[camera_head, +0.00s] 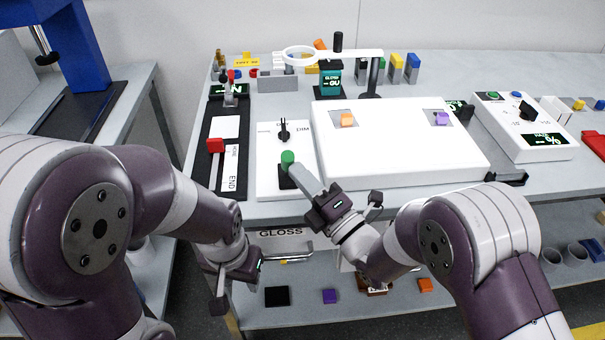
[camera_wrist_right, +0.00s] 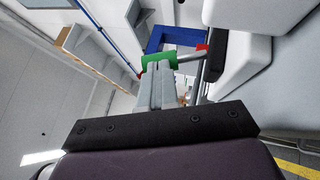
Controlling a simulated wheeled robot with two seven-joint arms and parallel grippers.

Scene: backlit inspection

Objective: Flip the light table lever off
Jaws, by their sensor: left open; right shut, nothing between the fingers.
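The white light table (camera_head: 395,158) stands mid-bench, with an orange block (camera_head: 346,119) and a purple block (camera_head: 441,118) on it. Left of it is a white panel (camera_head: 268,178) with a black dial (camera_head: 284,131) near the word DIM. A green-knobbed lever (camera_head: 288,157) rises from a dark base on this panel. My right gripper (camera_head: 294,168) is shut and empty, its fingertips at the green knob. In the right wrist view the green knob (camera_wrist_right: 160,61) is just past the shut fingers (camera_wrist_right: 158,88); contact is unclear. My left gripper (camera_head: 221,303) is open, low before the bench.
A dark slider panel with a red knob (camera_head: 215,145) lies left of the white panel. A ring magnifier (camera_head: 300,55) and colored blocks stand behind. A white control box (camera_head: 525,130) is at right. A lower shelf (camera_head: 350,305) holds small pieces.

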